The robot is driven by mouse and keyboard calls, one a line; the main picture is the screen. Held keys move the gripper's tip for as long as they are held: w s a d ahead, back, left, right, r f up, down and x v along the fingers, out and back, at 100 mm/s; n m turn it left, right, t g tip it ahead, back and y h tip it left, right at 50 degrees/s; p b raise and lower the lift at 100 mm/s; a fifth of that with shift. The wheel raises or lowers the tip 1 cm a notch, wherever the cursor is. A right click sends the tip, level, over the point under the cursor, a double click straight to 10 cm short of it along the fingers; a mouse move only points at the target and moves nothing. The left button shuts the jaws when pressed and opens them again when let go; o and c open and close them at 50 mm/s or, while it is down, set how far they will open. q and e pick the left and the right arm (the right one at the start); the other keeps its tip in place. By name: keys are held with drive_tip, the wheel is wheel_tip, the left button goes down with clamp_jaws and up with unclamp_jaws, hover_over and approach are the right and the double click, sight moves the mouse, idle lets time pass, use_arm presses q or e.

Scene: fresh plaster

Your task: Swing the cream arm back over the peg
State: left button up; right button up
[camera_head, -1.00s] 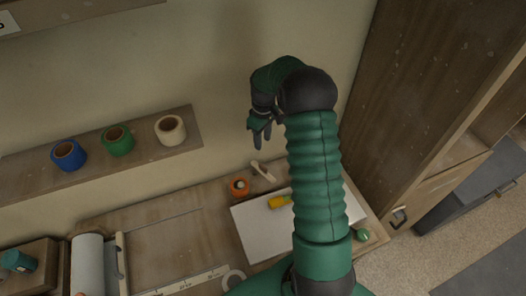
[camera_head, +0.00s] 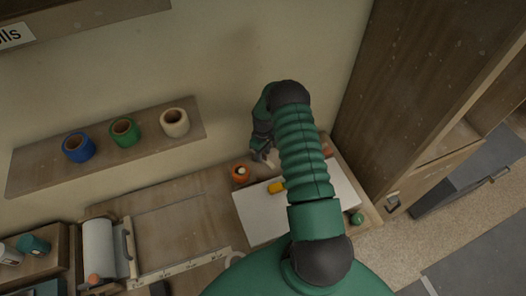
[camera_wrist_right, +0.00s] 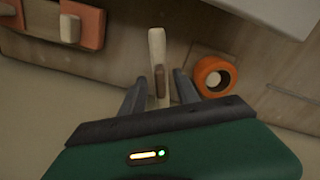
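The cream arm (camera_wrist_right: 157,48) is a slim bar near the wall end of the wooden bench. In the right wrist view it points away between my right gripper's two fingers (camera_wrist_right: 157,92). A small brown upright piece (camera_wrist_right: 159,78), possibly the peg, shows against the bar's near part; I cannot tell whether they touch. The fingers are open, with a gap on each side of the bar. In the head view my right gripper (camera_head: 261,147) hangs over the bench's back edge and hides most of the cream arm. My left gripper is not in view.
An orange roll (camera_wrist_right: 213,76) lies close to the right finger. An orange block with a cream piece (camera_wrist_right: 82,26) stands farther left. A white board (camera_head: 257,215) holds a yellow object (camera_head: 277,187). A shelf (camera_head: 40,172) carries blue, green and cream rolls.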

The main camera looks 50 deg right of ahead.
clamp_jaws()
idle(1.4)
